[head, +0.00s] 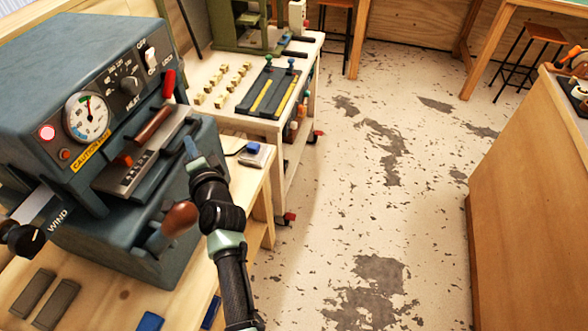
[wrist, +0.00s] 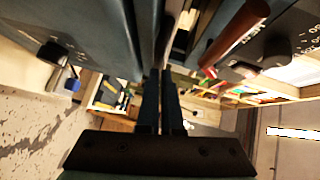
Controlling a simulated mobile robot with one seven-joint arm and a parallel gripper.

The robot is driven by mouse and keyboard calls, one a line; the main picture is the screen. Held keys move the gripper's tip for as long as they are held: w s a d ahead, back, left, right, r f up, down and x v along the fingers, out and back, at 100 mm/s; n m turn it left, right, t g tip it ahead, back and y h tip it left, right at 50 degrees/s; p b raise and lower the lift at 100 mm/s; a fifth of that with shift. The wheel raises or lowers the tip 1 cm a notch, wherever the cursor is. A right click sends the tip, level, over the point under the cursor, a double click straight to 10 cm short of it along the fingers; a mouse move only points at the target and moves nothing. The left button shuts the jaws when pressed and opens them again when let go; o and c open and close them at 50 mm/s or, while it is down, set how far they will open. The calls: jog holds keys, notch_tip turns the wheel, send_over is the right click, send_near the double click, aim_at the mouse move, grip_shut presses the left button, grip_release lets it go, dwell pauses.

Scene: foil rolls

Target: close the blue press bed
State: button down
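The blue press (head: 75,50) stands on the wooden bench at the left in the head view. Its bed, a grey metal plate (head: 146,160) with holes along its front edge, sticks out from the front below a red-brown bar handle (head: 152,126). The handle also shows at upper right in the wrist view (wrist: 236,34). My gripper (head: 189,147) is just right of the plate's right end, pointing up and away. In the wrist view my gripper's dark fingers (wrist: 161,78) lie almost together, with nothing visible between them. Whether they touch the bed is hidden.
A brown knob (head: 180,218) on the press's lower right side is close beside my forearm. A white cart (head: 270,125) with small brass blocks and a dark tray stands behind. A wooden cabinet (head: 530,190) is at the right. The worn floor (head: 385,150) between is clear.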

jog(key=s+d+b, duration=0.1)
jog(key=s+d, duration=0.3)
jog(key=d, duration=0.5)
jog(key=s+d+r+b, duration=0.1)
jog(key=s+d, duration=0.4)
jog(key=d, duration=0.4)
jog(key=s+d+b, duration=0.1)
jog(key=s+d, duration=0.3)
jog(key=d, duration=0.6)
jog(key=shift+s+r+b, duration=0.35)
